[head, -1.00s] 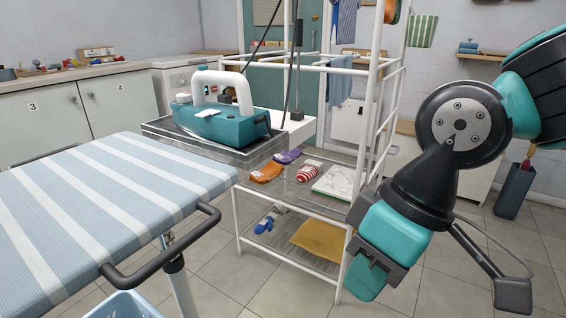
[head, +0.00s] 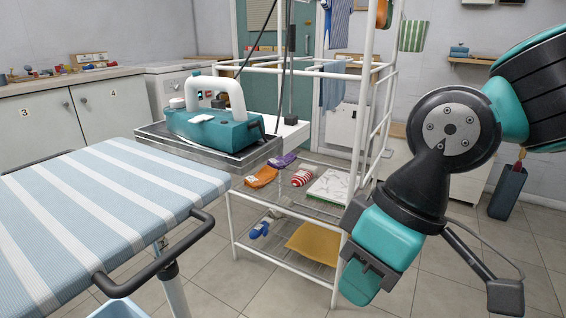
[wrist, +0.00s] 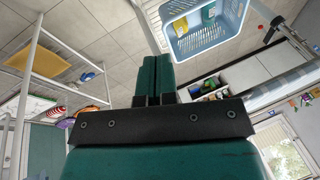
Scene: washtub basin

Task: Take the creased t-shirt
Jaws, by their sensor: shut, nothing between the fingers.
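I cannot pick out a creased t-shirt for sure in either view. A flat white and green piece (head: 327,186) lies on the upper shelf of the white rack. A yellow-orange cloth (head: 317,240) lies on the lower shelf; it also shows in the wrist view (wrist: 32,59). My gripper (head: 357,284) hangs in front of the rack's right side, pointing down. In the wrist view its two green fingers (wrist: 154,72) are together with nothing between them. A blue basket (wrist: 208,40) beyond the fingertips holds pale, yellow and green items; its contents are hidden in the head view.
A striped ironing board (head: 100,215) with a dark rail fills the left. A teal iron (head: 213,128) stands on a metal tray at its far end. The white rack (head: 231,230) also holds an orange packet (head: 261,178) and a red-striped item (head: 302,177).

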